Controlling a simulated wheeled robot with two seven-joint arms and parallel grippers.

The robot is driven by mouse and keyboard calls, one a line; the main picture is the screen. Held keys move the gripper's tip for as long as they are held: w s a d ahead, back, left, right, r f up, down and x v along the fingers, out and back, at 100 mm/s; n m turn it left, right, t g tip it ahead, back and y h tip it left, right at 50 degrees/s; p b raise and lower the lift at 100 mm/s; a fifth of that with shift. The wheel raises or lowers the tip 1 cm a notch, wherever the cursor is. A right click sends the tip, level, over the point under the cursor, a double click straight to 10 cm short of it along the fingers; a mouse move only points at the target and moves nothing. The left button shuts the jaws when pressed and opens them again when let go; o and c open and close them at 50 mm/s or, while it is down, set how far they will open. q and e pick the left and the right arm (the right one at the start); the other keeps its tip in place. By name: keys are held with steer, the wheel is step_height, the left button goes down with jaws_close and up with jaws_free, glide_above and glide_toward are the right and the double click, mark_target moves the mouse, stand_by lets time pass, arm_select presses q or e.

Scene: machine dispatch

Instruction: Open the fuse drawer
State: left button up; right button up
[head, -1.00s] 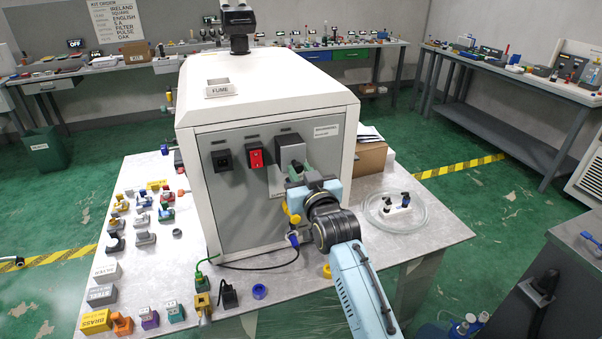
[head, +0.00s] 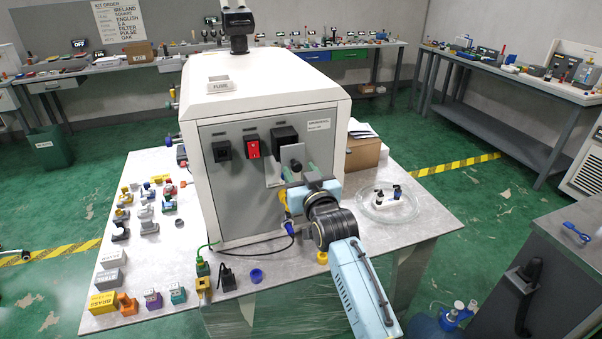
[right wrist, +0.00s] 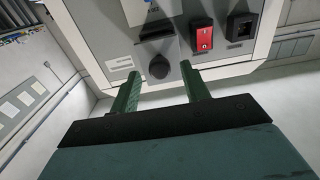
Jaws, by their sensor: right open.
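In the right wrist view the knob (right wrist: 158,68) shows between and just beyond the fingertips (right wrist: 160,84), with a gap on both sides. The black housing (right wrist: 155,30) is above it. My left gripper is not in view.
The red switch (head: 252,145) and a black socket (head: 221,151) sit left of the housing. A glass dish (head: 391,205) stands at right. Small coloured parts fill the table's left side.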

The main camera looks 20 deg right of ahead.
steer(key=shift+s, duration=0.65)
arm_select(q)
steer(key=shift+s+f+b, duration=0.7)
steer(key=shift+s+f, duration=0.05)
arm_select(e)
steer(key=s, duration=1.2)
steer(key=shift+d, duration=0.25)
steer(key=shift+f, duration=0.1)
